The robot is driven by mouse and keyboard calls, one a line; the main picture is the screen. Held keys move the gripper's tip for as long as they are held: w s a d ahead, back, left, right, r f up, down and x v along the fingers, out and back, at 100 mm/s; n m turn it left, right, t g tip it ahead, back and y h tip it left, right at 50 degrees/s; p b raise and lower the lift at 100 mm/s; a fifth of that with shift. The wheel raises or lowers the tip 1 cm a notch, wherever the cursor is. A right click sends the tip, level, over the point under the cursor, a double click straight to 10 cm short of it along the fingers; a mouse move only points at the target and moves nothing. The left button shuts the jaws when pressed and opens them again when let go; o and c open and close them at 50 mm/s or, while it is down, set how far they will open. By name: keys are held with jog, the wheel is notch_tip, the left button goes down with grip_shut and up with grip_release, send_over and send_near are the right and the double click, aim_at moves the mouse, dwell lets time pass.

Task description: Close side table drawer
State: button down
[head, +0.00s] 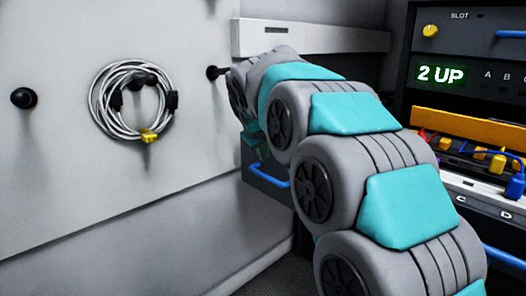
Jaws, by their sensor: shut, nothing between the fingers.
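The side table (310,38) stands in the back corner, with a pale top edge. Below it shows a dark grey drawer front with a blue handle (266,178), partly hidden behind my arm. I cannot tell how far the drawer stands out. My arm reaches from the lower right up to the table. My gripper (256,148) is at the arm's far end, just above the blue handle and close to the drawer. It is small and mostly hidden by my arm links; it is shut and empty. I cannot tell whether it touches the drawer.
A coiled grey cable (133,99) with a yellow tag hangs on a peg on the left wall panel. Black pegs (24,98) stick out from it, one right by my arm's end. A rack (464,78) with a green "2 UP" display and colored plugs stands at right.

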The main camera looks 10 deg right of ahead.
aim_at(266, 165)
jog(key=x, duration=0.6)
jog(key=shift+w+f, duration=0.1)
jog(key=shift+f, duration=0.15)
jog(key=shift+d, duration=0.1)
